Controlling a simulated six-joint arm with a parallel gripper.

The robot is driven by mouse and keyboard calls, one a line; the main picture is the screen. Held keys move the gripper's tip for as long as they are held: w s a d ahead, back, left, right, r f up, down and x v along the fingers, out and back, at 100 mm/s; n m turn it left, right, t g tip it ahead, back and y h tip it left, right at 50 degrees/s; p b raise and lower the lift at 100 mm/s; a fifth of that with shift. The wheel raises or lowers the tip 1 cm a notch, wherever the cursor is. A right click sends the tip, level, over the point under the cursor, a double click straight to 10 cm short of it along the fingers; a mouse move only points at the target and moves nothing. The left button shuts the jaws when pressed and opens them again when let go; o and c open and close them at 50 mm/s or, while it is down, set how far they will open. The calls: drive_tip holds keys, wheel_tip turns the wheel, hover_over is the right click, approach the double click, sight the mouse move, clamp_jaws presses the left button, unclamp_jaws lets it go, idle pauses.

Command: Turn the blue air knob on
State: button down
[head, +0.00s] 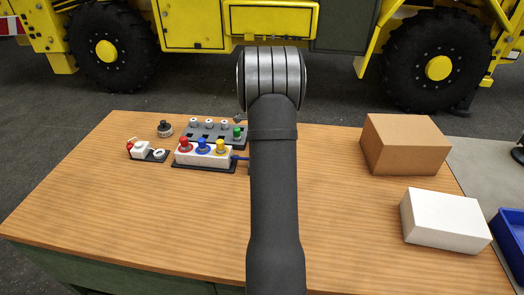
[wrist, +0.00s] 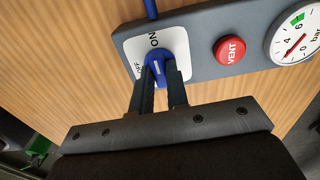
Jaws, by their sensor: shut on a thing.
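The blue air knob (wrist: 156,68) is in the wrist view, on a white plate (wrist: 131,44) lettered ON at the top and OFF at the left. The plate sits on a grey panel (wrist: 198,40). My gripper (wrist: 163,80) is shut on the blue knob, with one dark finger on each side. The fingers cover part of the knob, and I cannot tell for sure which word it points to. In the head view my arm hides the knob and the gripper.
A red VENT button (wrist: 229,50) and a pressure gauge (wrist: 296,40) are right of the knob. On the wooden table (head: 185,215) stand a button box (head: 187,157), a cardboard box (head: 405,143) and a white box (head: 445,220). The table's front left is clear.

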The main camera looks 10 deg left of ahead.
idle(0.3)
drive_tip(key=c, duration=1.4)
unclamp_jaws()
drive_tip(key=shift+r, duration=0.1)
wheel_tip(320, 180, up, 17)
drive_tip(key=shift+r, duration=0.15)
wheel_tip(320, 180, down, 18)
drive_tip(key=shift+r, duration=0.25)
